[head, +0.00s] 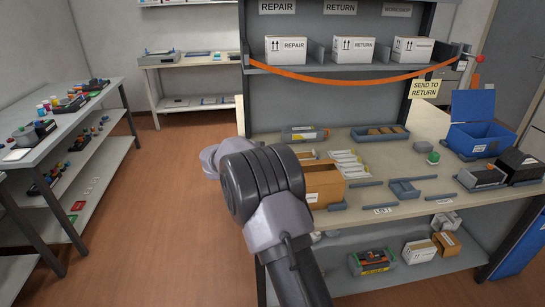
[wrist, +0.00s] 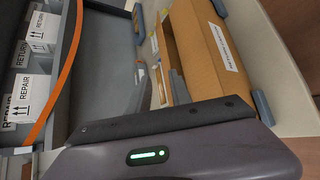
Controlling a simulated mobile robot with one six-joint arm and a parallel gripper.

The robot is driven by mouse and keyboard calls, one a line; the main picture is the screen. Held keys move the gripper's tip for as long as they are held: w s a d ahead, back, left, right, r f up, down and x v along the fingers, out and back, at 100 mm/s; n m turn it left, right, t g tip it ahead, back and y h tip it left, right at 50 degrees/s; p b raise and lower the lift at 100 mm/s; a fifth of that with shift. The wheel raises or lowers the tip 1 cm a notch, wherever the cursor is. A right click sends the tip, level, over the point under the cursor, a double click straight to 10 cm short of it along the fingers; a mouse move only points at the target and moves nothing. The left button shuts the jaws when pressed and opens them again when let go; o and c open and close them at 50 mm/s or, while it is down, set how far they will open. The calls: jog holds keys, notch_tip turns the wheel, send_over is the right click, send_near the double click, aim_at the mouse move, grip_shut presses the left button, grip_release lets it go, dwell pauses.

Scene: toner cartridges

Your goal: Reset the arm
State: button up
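My arm reaches up from the bottom of the head view to the left end of the workbench (head: 350,225). Its dark joint and grey links cover part of the scene there, and the fingers are hidden. In the wrist view my gripper (wrist: 168,75) shows as a dark bar and a grey housing with a green light. Small grey shapes that may be fingertips show above the bar, too little to tell their gap. An open cardboard box (head: 324,187) stands on the bench close beside my arm; it also shows in the wrist view (wrist: 205,50). No held object shows.
White boxes marked REPAIR (head: 286,50) and RETURN (head: 353,50) stand on the shelf behind an orange strap (head: 340,81). A blue bin (head: 480,138) is at the bench's right. Side shelves (head: 75,130) stand at left. The wooden floor between is clear.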

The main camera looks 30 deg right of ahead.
jog(key=shift+v, duration=1.15)
jog(key=s+a+r+m+y, duration=0.2)
jog(key=s+a+r+m, duration=0.1)
jog(key=s, duration=0.5)
jog(key=s+a+r+m+g+y, duration=0.1)
jog(key=s+a+r+m+y, duration=0.2)
jog(key=s, duration=0.5)
jog(key=s+a+r+m+y, duration=0.2)
jog(key=s+a+r, duration=0.15)
jog(key=s, duration=0.45)
jog(key=s+a+f+m+t+y, duration=0.2)
jog(key=s+a+m+y, duration=0.4)
jog(key=s+a, duration=0.8)
jog(key=s+y, duration=0.1)
jog(key=s, duration=0.2)
jog(key=shift+a, duration=0.2)
